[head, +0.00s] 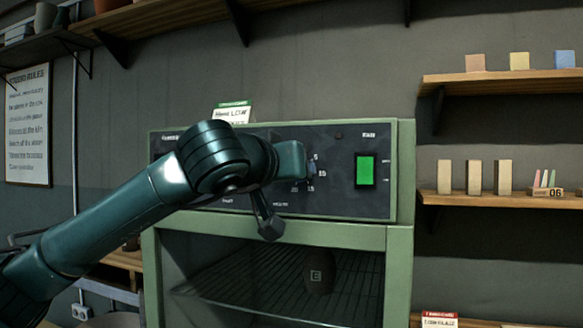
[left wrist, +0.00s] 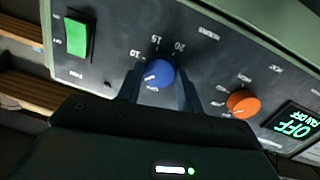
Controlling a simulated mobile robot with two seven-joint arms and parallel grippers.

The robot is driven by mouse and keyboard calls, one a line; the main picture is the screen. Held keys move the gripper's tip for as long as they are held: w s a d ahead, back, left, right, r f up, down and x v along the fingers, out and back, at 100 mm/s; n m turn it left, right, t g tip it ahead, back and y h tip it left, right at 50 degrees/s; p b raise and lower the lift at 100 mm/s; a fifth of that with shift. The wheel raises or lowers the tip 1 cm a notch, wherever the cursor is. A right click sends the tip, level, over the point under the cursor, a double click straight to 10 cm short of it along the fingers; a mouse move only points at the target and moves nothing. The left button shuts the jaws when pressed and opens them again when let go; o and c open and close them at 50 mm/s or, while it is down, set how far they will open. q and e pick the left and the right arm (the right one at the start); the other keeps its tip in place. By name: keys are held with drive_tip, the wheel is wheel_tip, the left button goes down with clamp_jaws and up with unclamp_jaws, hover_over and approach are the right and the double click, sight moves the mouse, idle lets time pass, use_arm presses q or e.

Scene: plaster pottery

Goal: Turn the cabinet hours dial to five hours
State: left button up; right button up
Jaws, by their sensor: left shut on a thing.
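The green cabinet (head: 402,180) has a dark control panel (head: 345,205) along its top. In the left wrist view, a blue dial (left wrist: 158,72) with a white pointer line sits on the panel, with 10, 15 and 20 printed around it. The line points to the lower left of that view, below the 10; the mark there is too small to read. My left gripper (head: 302,165) is at the panel, its two fingers on either side of the blue dial and shut on it. In the head view, my arm and hand hide most of the dial. My right gripper is out of view.
The wrist view shows an orange dial (left wrist: 243,103) and a display reading OFF (left wrist: 296,125). A lit green switch (head: 366,170) is right of my gripper. Below, an open chamber holds a wire rack (head: 240,285) and a dark pot (head: 319,272). Shelves (head: 500,82) stand at right.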

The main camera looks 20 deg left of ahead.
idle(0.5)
use_arm(q)
drive_tip(key=o, duration=1)
drive_tip(key=s+a+r+b, duration=0.1)
drive_tip(key=s+b, duration=0.1)
drive_tip(key=s, duration=1.1)
drive_tip(key=shift+a+r+b, duration=0.25)
drive_tip(key=shift+a+b, duration=0.1)
drive_tip(key=shift+b, duration=0.05)
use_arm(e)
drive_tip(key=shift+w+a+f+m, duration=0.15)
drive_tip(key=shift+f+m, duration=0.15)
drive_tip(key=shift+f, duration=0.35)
